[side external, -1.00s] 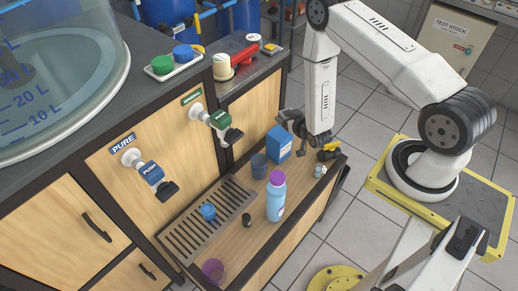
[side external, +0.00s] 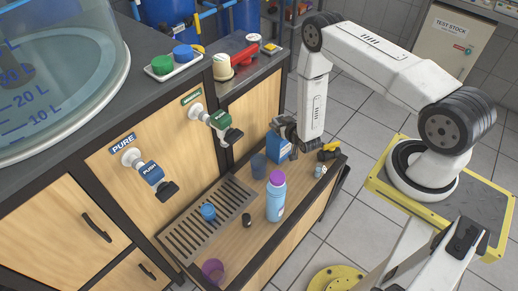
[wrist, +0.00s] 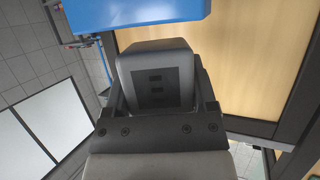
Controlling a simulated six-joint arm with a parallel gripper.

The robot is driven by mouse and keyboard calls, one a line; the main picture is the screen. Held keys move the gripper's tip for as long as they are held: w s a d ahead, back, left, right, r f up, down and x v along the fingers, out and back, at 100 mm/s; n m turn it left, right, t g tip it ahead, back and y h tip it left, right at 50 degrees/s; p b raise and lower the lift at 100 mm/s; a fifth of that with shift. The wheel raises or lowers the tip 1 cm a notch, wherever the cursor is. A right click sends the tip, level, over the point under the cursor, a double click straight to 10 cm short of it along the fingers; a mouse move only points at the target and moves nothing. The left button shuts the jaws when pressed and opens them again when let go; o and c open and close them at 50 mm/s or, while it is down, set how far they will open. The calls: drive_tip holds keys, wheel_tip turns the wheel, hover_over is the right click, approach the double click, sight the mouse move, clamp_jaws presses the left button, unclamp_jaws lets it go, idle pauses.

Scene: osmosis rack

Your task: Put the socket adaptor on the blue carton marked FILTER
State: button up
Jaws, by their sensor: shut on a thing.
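The socket adaptor (wrist: 156,78), a dark grey rounded block with small slots in its face, sits between my gripper's fingers in the wrist view. My gripper (side external: 281,124) is shut on it. The blue carton (side external: 275,149) stands upright at the far end of the low wooden shelf. Its top is partly hidden behind my gripper in the side view. A blue face of the carton (wrist: 150,13) fills the top of the wrist view, beyond the adaptor. I cannot tell whether the adaptor touches the carton. The word FILTER is not readable.
A grey cup (side external: 259,165) stands beside the carton, and a blue bottle with a purple cap (side external: 276,198) is nearer. A yellow and black item (side external: 328,150) and a small bottle (side external: 319,171) lie to the right. The green tap (side external: 215,122) juts out at left.

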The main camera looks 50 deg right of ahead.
drive_tip(key=shift+f, duration=0.6)
drive_tip(key=shift+f, duration=0.1)
drive_tip(key=o, duration=1.2)
drive_tip(key=v, duration=1.2)
